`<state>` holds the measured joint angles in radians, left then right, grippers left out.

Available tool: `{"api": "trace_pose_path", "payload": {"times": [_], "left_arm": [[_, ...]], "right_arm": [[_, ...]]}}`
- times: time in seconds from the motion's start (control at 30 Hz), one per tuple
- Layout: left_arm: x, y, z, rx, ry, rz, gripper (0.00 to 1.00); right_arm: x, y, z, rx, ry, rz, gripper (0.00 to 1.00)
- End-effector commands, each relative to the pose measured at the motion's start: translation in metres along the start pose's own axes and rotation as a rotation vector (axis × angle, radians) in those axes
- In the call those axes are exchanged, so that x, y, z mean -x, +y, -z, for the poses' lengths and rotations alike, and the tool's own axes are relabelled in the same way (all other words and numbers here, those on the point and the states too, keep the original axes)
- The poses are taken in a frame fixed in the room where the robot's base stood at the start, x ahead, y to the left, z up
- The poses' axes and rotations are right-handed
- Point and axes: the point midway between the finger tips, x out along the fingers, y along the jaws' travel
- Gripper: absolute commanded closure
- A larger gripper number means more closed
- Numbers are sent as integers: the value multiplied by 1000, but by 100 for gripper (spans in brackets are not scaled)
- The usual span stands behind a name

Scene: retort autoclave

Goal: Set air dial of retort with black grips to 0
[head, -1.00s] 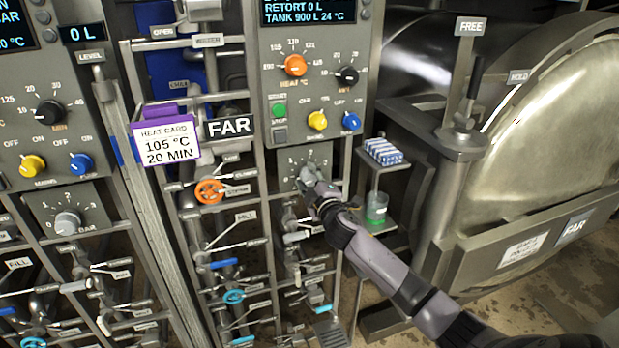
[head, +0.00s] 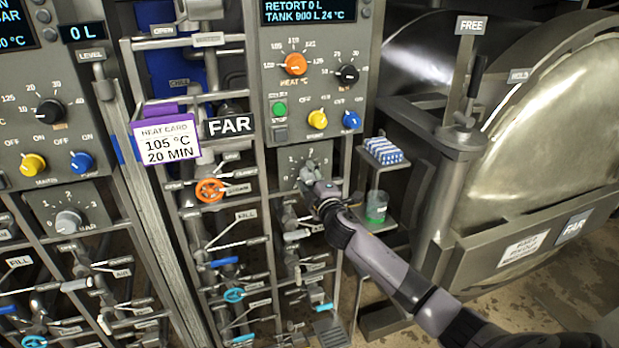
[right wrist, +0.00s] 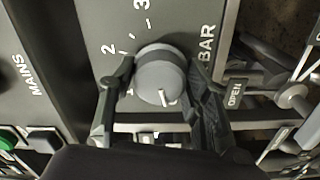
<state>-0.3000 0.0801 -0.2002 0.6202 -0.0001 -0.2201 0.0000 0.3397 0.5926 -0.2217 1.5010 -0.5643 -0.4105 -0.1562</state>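The air dial (head: 308,174) is a round grey knob on a dark plate of the far panel, over a scale marked BAR. My right gripper (head: 311,181) reaches it from the lower right. In the right wrist view the air dial (right wrist: 160,78) sits between the two dark fingers of my right gripper (right wrist: 160,85), which appear to press its sides. Its white pointer mark points down the picture, towards my palm. The retort (head: 560,110) has a black-gripped lever (head: 476,78). My left gripper is out of view.
Above the dial are an orange heat knob (head: 295,64), a black knob (head: 346,75), a yellow knob (head: 317,119) and a blue knob (head: 351,120). A shelf with a green-filled beaker (head: 376,207) stands close right. Pipes and valve handles crowd below. A similar panel with its own grey dial (head: 68,222) stands left.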

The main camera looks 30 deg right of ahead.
Motion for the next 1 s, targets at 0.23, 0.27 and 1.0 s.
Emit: {"api": "trace_pose_path", "payload": {"times": [0.23, 0.27, 1.0], "left_arm": [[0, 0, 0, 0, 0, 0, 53], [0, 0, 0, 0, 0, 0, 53], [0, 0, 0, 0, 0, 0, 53]], "right_arm": [[0, 1, 0, -2, 0, -1, 41], [0, 1, 0, -3, 0, -1, 41], [82, -1, 0, -2, 1, 2, 41]]}}
